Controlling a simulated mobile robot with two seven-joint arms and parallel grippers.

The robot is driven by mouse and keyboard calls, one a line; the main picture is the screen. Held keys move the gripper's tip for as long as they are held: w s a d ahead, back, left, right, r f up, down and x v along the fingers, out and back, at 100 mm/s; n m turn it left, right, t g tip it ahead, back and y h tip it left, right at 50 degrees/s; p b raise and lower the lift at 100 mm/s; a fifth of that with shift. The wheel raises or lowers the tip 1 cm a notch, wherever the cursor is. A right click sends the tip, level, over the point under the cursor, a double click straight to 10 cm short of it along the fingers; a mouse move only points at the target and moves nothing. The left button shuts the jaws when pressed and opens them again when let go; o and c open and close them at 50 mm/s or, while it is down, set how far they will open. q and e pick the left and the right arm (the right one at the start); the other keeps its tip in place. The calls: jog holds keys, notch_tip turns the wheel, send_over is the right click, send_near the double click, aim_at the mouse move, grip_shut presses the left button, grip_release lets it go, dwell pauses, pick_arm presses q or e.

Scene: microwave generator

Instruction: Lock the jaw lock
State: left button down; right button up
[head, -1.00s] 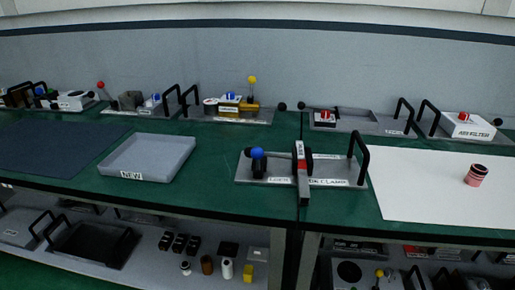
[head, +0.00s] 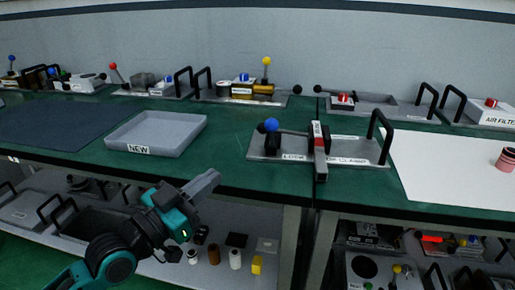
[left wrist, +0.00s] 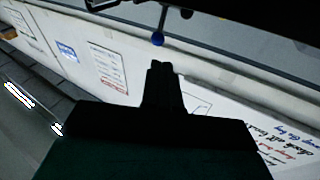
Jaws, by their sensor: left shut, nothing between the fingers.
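The clamp fixture (head: 350,158) is a grey plate on the green bench with a label reading partly "LOCK" and "CLAMP". On its left a lever ends in a blue knob (head: 271,125) by a dark block. A red-and-black jaw piece (head: 319,145) stands mid-plate. My left gripper (head: 214,177) is shut and empty, in front of the bench edge, left of and apart from the fixture. In the left wrist view its closed fingertips (left wrist: 161,66) point towards a blue ball (left wrist: 158,39) on a dark rod; I cannot tell if this is the same knob. My right gripper is out of view.
A grey tray marked "NEW" (head: 158,133) lies left of the fixture. A black handle (head: 380,135) rises at the fixture's right end. A white sheet (head: 450,170) lies further right. Several handled trays line the back. A lower shelf holds small parts.

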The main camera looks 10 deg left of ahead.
aim_at(267, 128)
pick_arm(q)
jog(key=shift+r+h, duration=0.3)
jog(key=shift+r, duration=0.45)
jog(key=shift+w, duration=0.1)
jog(key=x, duration=1.3)
jog(key=shift+w+d+r, duration=0.15)
jog(key=shift+w+d, duration=0.1)
jog(key=shift+w, duration=0.05)
